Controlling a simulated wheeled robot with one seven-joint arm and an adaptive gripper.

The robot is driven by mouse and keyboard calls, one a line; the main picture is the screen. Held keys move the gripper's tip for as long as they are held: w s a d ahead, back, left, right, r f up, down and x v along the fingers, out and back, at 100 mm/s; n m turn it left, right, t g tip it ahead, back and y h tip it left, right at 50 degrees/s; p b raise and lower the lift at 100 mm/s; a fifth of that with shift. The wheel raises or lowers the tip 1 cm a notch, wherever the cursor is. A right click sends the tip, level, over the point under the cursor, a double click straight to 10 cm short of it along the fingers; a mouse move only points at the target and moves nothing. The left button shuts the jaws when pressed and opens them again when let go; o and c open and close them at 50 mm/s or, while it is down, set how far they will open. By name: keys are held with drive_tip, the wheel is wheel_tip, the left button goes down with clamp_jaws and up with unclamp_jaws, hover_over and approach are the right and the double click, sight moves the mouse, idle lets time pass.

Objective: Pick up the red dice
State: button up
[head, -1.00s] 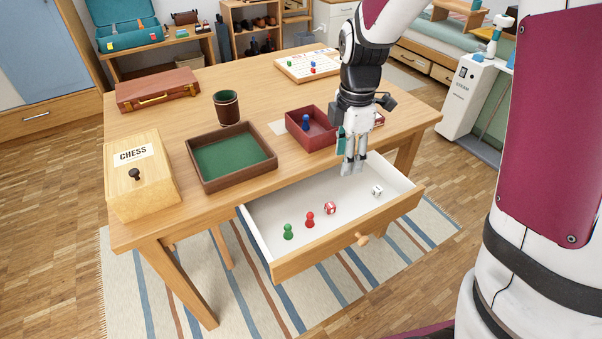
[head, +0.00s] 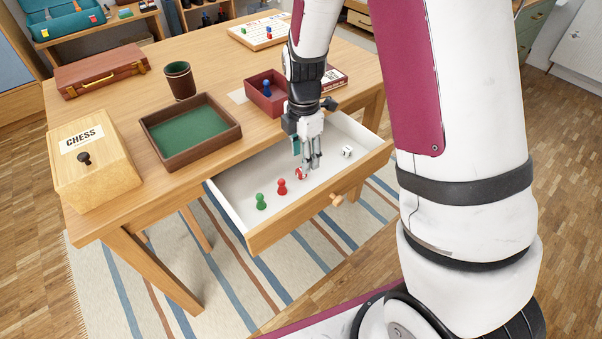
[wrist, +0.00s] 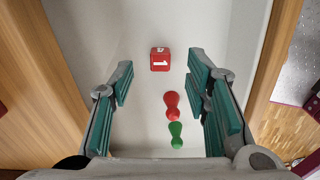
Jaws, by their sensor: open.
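The red dice (head: 301,174) lies on the white floor of the open drawer (head: 228,190), partly behind my gripper in the head view. In the wrist view the red dice (wrist: 160,60) shows a white mark on its face and lies ahead of the fingers, near the middle between them. My gripper (head: 311,165) points down into the drawer, open and empty, close to the dice. Its teal finger pads also show in the wrist view (wrist: 160,85), spread wide. Whether a finger touches the dice cannot be told from the head view.
A red pawn (head: 282,187) and a green pawn (head: 261,201) stand in the drawer left of the red dice. A white dice (head: 347,151) lies to the right. The drawer walls and wooden front (head: 300,212) surround them. A green-lined tray (head: 225,140) stands on the table above.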

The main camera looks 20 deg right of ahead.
sight(301, 173)
wheel_tip(301, 173, down, 5)
drive_tip(key=shift+d+r+b, duration=0.15)
drive_tip(key=shift+r+b, duration=0.05)
drive_tip(key=shift+b, duration=0.45)
drive_tip(key=c, duration=0.9)
drive_tip(key=shift+r, duration=0.15)
